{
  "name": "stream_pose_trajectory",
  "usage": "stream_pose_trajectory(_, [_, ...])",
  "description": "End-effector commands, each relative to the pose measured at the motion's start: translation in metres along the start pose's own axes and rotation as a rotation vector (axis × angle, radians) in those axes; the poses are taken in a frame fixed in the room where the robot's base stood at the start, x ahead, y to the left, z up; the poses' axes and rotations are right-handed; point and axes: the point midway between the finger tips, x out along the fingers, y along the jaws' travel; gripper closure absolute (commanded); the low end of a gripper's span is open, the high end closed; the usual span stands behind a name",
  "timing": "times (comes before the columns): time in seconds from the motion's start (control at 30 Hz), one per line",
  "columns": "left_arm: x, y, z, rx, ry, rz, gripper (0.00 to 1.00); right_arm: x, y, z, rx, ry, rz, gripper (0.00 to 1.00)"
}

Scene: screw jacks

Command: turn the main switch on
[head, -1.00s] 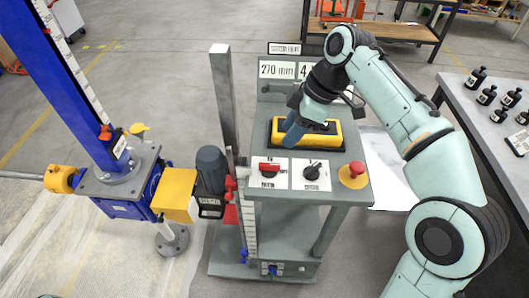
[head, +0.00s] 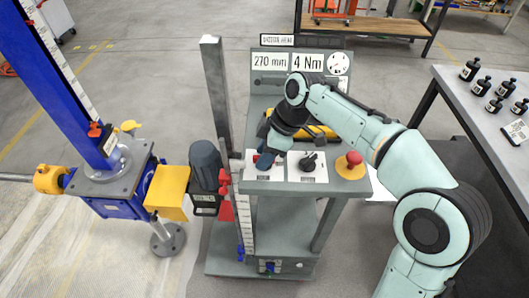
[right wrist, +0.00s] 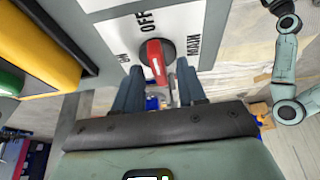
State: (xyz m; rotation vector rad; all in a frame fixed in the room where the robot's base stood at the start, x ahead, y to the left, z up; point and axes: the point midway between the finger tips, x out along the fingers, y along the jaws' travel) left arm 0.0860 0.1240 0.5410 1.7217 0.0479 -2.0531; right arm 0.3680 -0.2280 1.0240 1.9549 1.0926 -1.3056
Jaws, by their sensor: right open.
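The main switch (right wrist: 157,62) has a red handle on a dark round base, on a white plate marked ON, OFF and MAIN in the right wrist view. The handle lies in line with the OFF mark, not toward ON. My right gripper (right wrist: 160,92) is open, its two blue-grey fingers on either side of the handle's free end; I cannot tell whether they touch it. In the head view the right gripper (head: 264,160) is over the switch plate and hides most of the switch. My left gripper is not in view.
A black knob (head: 308,162) and a red stop button on yellow (head: 352,160) are right of the switch. A yellow-framed tray (head: 323,132) lies behind. A grey post (head: 219,95) and the blue screw jack (head: 119,192) stand left. Bottles stand on the right table (head: 462,102).

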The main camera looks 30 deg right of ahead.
Motion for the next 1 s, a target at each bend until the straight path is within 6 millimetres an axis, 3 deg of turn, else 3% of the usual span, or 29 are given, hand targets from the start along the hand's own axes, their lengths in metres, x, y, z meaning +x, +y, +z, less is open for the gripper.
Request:
stream_pose_trajectory(0.07, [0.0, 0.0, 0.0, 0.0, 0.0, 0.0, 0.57, 0.0, 0.0, 0.0, 0.0, 0.0, 0.0, 0.63])
stream_pose_trajectory(0.17, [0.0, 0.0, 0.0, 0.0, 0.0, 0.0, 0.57, 0.0, 0.0, 0.0, 0.0, 0.0, 0.0, 0.95])
stream_pose_trajectory(0.2, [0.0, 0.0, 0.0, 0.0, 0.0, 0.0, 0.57, 0.0, 0.0, 0.0, 0.0, 0.0, 0.0, 1.0])
stream_pose_trajectory(0.67, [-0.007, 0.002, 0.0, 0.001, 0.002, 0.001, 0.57, -0.001, 0.0, 0.0, -0.067, -0.001, -0.03, 1.0])
stream_pose_trajectory(1.0, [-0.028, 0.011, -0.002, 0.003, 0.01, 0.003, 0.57, -0.002, 0.001, -0.002, -0.311, 0.0, -0.132, 1.0])
